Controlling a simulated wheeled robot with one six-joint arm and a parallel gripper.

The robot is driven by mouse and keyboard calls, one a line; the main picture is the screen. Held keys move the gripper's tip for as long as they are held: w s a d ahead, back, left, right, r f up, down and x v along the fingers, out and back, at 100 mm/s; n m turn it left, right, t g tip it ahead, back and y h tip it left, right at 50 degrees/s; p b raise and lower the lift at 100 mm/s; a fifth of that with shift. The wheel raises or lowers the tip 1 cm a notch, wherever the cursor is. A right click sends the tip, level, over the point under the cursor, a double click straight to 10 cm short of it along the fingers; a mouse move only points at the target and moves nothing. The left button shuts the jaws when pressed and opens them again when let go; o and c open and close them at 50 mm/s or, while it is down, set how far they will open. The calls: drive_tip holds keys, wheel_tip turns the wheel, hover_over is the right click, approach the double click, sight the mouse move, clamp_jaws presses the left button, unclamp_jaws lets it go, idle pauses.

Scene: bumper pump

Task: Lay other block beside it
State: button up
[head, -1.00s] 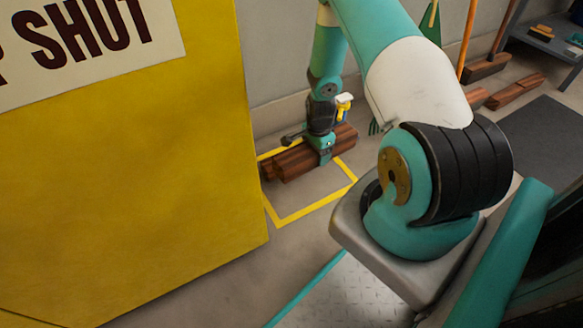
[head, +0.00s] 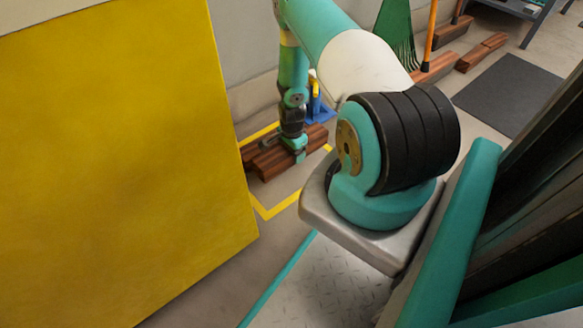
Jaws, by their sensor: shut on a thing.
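Two dark red-brown wooden blocks lie close side by side inside a yellow floor outline (head: 278,208). My gripper (head: 297,156) points down and is shut on the nearer block (head: 271,163), around its middle. The other block (head: 249,154) is just behind it and partly hidden by the nearer block and my gripper. The nearer block looks level and at or very near the floor; I cannot tell whether it touches the floor or the other block.
A large yellow panel (head: 120,160) stands close on the left. A blue object (head: 322,108) is behind the blocks by the wall. A green broom (head: 398,40), more timber (head: 482,52) and a dark mat (head: 508,88) are at the right. Bare floor lies in front of the outline.

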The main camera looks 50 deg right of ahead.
drive_tip(key=shift+f+b, duration=1.35)
drive_tip(key=shift+f, duration=1.4)
drive_tip(key=shift+f, duration=0.2)
drive_tip(key=o, duration=1.4)
drive_tip(key=shift+r, duration=0.15)
wheel_tip(320, 180, up, 12)
drive_tip(key=p, duration=0.6)
drive_tip(key=shift+r+p, duration=0.1)
drive_tip(key=shift+p, duration=0.25)
